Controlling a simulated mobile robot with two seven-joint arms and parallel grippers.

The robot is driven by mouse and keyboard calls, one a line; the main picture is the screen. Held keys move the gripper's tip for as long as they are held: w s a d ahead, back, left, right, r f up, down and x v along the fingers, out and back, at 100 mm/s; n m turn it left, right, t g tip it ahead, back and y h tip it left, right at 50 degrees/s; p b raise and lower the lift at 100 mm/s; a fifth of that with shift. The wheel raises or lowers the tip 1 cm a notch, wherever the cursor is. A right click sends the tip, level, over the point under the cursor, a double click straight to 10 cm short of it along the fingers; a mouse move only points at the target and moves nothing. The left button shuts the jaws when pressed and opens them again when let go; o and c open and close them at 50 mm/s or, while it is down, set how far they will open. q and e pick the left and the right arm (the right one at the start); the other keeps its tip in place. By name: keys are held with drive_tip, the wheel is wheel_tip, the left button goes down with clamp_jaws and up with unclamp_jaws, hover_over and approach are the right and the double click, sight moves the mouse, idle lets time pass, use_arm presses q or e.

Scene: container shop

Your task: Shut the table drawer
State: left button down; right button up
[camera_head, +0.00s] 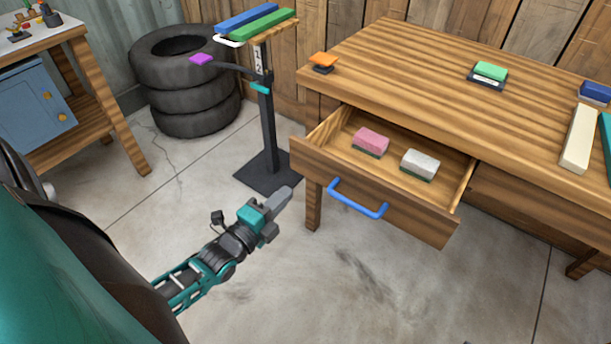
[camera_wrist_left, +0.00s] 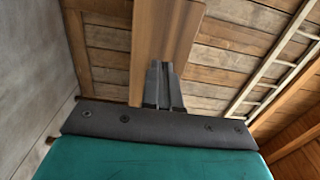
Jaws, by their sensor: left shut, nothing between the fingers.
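The wooden table (camera_head: 430,62) stands at the right in the head view. Its drawer (camera_head: 376,208) is pulled out toward me and has a blue handle (camera_head: 357,199) on its front. A pink block (camera_head: 370,141) and a white block (camera_head: 420,163) lie inside it. My left gripper (camera_head: 284,197) is shut and empty, left of the drawer front and apart from the handle in the head view. In the left wrist view its shut fingers (camera_wrist_left: 163,85) point at a wooden surface (camera_wrist_left: 166,45); I cannot tell whether they touch it. My right gripper is not in view.
A dark stand (camera_head: 266,125) with blue and green bars rises left of the table. Stacked tyres (camera_head: 190,85) and a blue cabinet (camera_head: 33,100) are farther left. An orange block (camera_head: 323,60) and a green block (camera_head: 490,71) sit on the tabletop. The floor before the drawer is clear.

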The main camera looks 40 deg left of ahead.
sight(313, 167)
use_arm(q)
drive_tip(key=w, duration=0.4)
drive_tip(key=w+b, duration=0.1)
drive_tip(key=w, duration=0.3)
drive_tip(key=shift+d+f, duration=0.1)
drive_tip(key=shift+d, duration=0.1)
drive_tip(key=shift+w, duration=0.2)
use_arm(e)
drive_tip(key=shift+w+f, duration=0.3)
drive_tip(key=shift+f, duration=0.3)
